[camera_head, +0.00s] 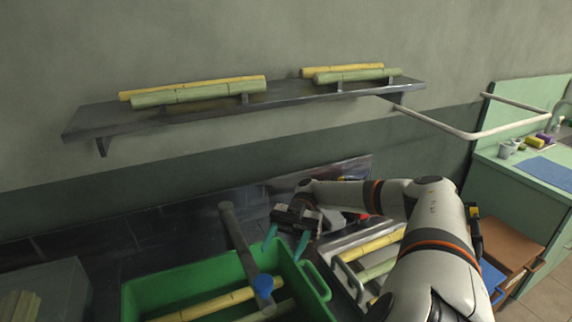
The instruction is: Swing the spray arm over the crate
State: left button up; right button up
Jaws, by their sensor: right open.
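The spray arm (239,240) is a grey bar running from the back toward me, with a blue nozzle (263,284) at its front end. In the picture its front part and the nozzle lie over the green crate (135,299). The crate holds yellow and green cane stalks (215,303). My right gripper (286,241) reaches in from the right with its teal fingers apart and nothing seen between them. It is just right of the spray arm, by the crate's back right edge. I cannot tell whether a finger touches the bar. My left gripper is out of view.
A metal tray (340,246) with cane stalks stands right of the crate, partly behind my right arm. A wall shelf (290,106) holds more cane. A white rail (455,132) juts from the wall. A green counter (520,185) is at the right.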

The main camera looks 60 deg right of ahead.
jog(key=shift+v, duration=1.1)
